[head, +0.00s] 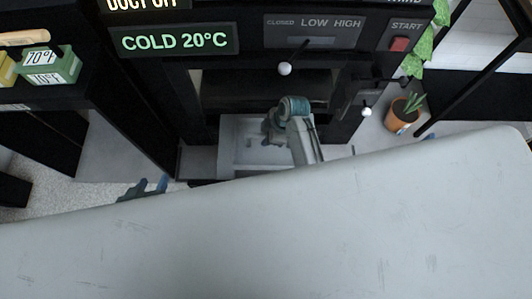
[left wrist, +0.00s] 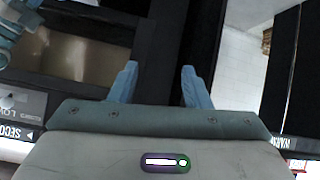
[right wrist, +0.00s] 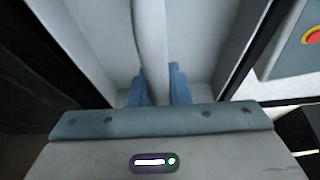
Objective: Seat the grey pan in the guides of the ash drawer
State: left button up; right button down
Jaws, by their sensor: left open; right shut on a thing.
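The grey pan (head: 237,140) shows in the head view below the dark opening of the black unit, partly hidden by my right arm. In the right wrist view the pale grey pan (right wrist: 205,35) fills the middle, with a raised grey bar running between the fingers. My right gripper (right wrist: 158,88) is shut on that bar; it shows in the head view (head: 270,132) over the pan. My left gripper (head: 150,186) is open and empty, left of the pan and apart from it; its spread fingers show in the left wrist view (left wrist: 160,85). I cannot make out the ash drawer's guides.
The black unit has a COLD 20°C display (head: 175,40), a lever with a white knob (head: 285,69) and a red start button (head: 399,44). A potted plant (head: 402,114) stands at right. Green and yellow boxes (head: 50,65) sit at upper left.

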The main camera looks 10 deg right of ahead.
aim_at(266, 150)
notch_tip(266, 150, down, 6)
jog(key=shift+w+a+f+b, duration=0.15)
jog(key=shift+f+b, duration=0.1)
jog(key=shift+b, duration=0.75)
jog(key=shift+f, duration=0.35)
notch_tip(266, 150, down, 3)
jog(key=shift+b, duration=0.65)
pick_arm(q)
jog(key=w+r+t, duration=0.4)
jog(key=r+t, duration=0.1)
jog(key=r, duration=0.4)
jog(key=w+a+r+t, duration=0.1)
jog(key=w+r+t, duration=0.2)
jog(key=r+t, duration=0.3)
notch_tip(266, 150, up, 3)
jog(key=shift+w+a+f+m, duration=0.1)
jog(key=shift+w+a+m, duration=0.2)
jog(key=shift+w+m, duration=0.1)
pick_arm(e)
jog(key=shift+f, duration=0.1)
jog(key=c, duration=1.4)
grip_release()
jog(key=shift+f, duration=0.1)
jog(key=shift+o, duration=0.2)
